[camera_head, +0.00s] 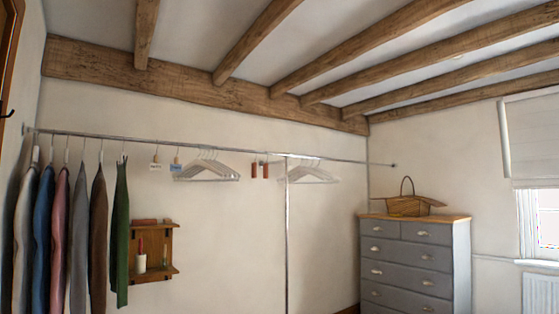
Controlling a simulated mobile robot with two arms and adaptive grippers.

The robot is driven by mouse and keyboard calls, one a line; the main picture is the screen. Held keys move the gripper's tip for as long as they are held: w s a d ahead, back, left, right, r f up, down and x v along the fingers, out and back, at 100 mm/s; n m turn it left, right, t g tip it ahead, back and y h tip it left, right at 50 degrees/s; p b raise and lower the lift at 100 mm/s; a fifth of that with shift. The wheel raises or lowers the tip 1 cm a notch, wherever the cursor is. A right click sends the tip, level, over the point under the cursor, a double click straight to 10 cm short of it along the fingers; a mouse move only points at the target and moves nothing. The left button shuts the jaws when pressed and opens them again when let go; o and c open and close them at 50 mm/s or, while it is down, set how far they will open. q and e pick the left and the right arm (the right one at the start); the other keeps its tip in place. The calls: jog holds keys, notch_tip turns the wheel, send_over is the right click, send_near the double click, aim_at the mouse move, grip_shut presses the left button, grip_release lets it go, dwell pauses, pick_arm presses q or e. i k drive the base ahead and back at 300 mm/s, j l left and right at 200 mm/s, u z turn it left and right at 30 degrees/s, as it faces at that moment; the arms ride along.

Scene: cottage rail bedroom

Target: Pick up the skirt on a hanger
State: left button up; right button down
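Several garments hang on the metal rail (210,145) at the left side of the head view. A green garment (121,235) hangs at the right end of the row; it is long, narrow and seen nearly edge-on. It may be the skirt, but I cannot tell for sure. To its left hang a brown garment (98,240), a grey one (79,240), a pink one (61,240), a blue one (43,240) and a pale one (25,240). Neither of my grippers is in view.
Empty white hangers (207,172) and more hangers (308,174) hang farther right on the rail. A vertical pole (287,235) stands mid-view. A small wooden wall shelf (155,272) is beside the green garment. A grey chest of drawers (415,265) bears a basket (408,205).

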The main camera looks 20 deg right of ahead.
aim_at(120, 238)
jog(key=i+u, duration=0.15)
jog(key=u, duration=0.25)
jog(key=i+l+u, duration=0.15)
jog(key=u, duration=0.25)
jog(key=i+l+u, duration=0.1)
jog(key=u, duration=0.3)
jog(key=l, duration=0.1)
